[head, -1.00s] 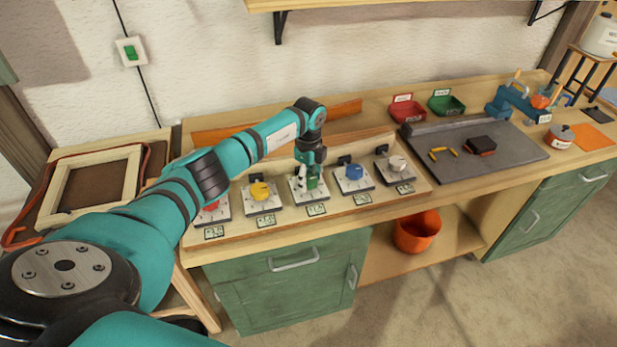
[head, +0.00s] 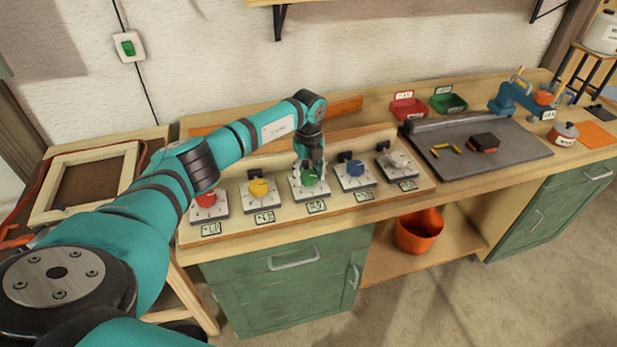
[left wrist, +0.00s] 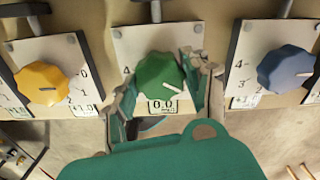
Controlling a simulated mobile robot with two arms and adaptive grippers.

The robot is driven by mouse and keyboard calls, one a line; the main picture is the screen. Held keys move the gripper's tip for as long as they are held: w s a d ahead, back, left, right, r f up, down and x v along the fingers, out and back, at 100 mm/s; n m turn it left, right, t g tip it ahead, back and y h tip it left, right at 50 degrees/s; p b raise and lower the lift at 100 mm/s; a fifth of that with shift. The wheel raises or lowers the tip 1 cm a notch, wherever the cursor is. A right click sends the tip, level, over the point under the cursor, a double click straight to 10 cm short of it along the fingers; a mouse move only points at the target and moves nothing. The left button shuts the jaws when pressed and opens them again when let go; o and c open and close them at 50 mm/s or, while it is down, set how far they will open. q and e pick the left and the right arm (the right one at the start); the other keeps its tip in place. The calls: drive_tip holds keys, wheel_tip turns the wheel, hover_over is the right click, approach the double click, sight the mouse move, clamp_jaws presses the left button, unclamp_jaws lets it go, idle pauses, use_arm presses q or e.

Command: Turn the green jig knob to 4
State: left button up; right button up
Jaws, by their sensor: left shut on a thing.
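The green knob (head: 309,176) sits on its white dial plate, in the middle of a row of coloured knobs. My left gripper (head: 308,168) comes down on it from above and is shut on it. In the left wrist view the green knob (left wrist: 160,79) lies between the two fingers of the left gripper (left wrist: 163,90). A label below the knob seems to read 0.0. The fingers and knob hide much of the scale. My right gripper is not in view.
A red knob (head: 206,199) and a yellow knob (head: 259,187) stand left of it, a blue knob (head: 355,168) and a pale knob (head: 399,160) right. A grey mat (head: 520,155) lies farther right. An orange bucket (head: 420,231) is below the bench.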

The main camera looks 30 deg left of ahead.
use_arm(q)
drive_tip(key=m+b, duration=0.3)
drive_tip(key=m, duration=0.4)
drive_tip(key=m+b, duration=0.2)
drive_tip(key=m, duration=0.2)
drive_tip(key=m+b, duration=0.1)
drive_tip(key=m, duration=0.2)
drive_tip(key=shift+m, duration=0.3)
drive_tip(key=m+b, duration=0.1)
drive_tip(key=m, duration=0.2)
drive_tip(key=shift+m, duration=0.3)
drive_tip(key=m+b, duration=0.1)
drive_tip(key=m, duration=0.2)
drive_tip(key=shift+w+m, duration=0.1)
drive_tip(key=shift+m, duration=0.2)
drive_tip(key=m+b, duration=0.1)
drive_tip(key=m, duration=0.2)
drive_tip(key=shift+m, duration=0.3)
drive_tip(key=shift+r+m+b, duration=0.1)
drive_tip(key=shift+m+b, duration=0.3)
drive_tip(key=shift+m, duration=1.5)
